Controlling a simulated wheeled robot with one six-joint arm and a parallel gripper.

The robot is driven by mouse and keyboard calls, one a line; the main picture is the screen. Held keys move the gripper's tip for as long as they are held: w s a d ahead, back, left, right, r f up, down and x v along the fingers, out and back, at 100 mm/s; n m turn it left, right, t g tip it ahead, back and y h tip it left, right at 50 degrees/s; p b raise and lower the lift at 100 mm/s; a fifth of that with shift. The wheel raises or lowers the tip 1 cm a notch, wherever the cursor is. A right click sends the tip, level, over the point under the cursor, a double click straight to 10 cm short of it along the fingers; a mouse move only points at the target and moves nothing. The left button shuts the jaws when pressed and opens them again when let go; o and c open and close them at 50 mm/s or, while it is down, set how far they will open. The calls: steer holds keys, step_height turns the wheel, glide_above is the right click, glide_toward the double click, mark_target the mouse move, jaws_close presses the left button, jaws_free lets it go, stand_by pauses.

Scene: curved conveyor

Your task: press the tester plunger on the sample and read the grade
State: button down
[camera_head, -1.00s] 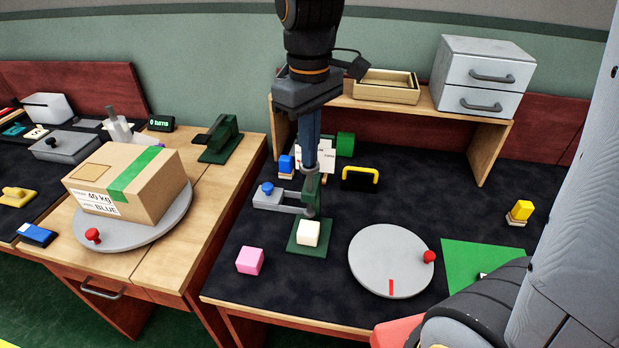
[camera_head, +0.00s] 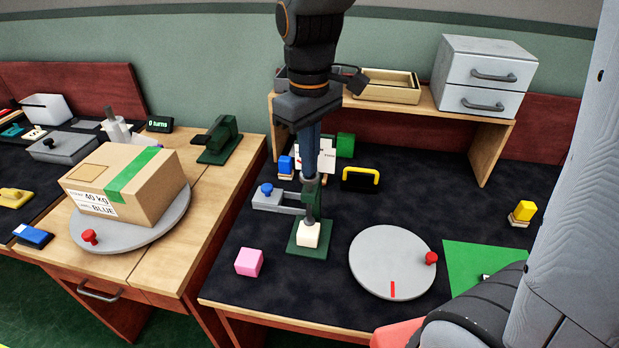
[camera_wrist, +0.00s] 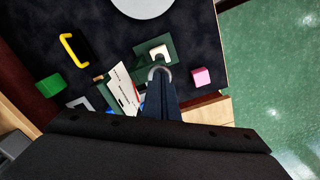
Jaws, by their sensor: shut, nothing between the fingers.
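The tester is a green stand (camera_head: 300,246) with a grey plunger (camera_head: 310,208), standing on the black desk mat. A white sample cube (camera_head: 308,234) sits on its base under the plunger. In the head view the plunger's lower end overlaps the cube's top; contact looks likely but is partly hidden. My gripper (camera_head: 311,174) points down, shut and empty, at the top of the plunger. In the wrist view the shut fingers (camera_wrist: 160,82) reach toward the plunger, and the sample (camera_wrist: 160,52) shows beyond them. A white card (camera_head: 326,160) with print stands behind the tester, its text too small to read.
A pink cube (camera_head: 249,262) lies left of the tester. A grey turntable (camera_head: 380,255) with a red knob lies to its right. A blue-knobbed grey device (camera_head: 268,198), a yellow handle (camera_head: 360,176) and a green cube (camera_head: 345,145) are close by.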

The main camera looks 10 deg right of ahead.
steer(key=shift+f, duration=0.3)
steer(key=shift+f+b, duration=0.35)
steer(key=shift+f, duration=0.7)
steer(key=shift+r, duration=0.1)
stand_by(0.3)
step_height(320, 180, up, 9)
steer(key=p, duration=0.8)
steer(key=s+d+f+m+t, duration=0.1)
steer(key=s+d+f+m, duration=0.6)
steer(key=s+d, duration=0.1)
steer(key=shift+d+f+m, duration=0.2)
steer(key=shift+d+m, duration=0.1)
steer(key=shift+d, duration=0.3)
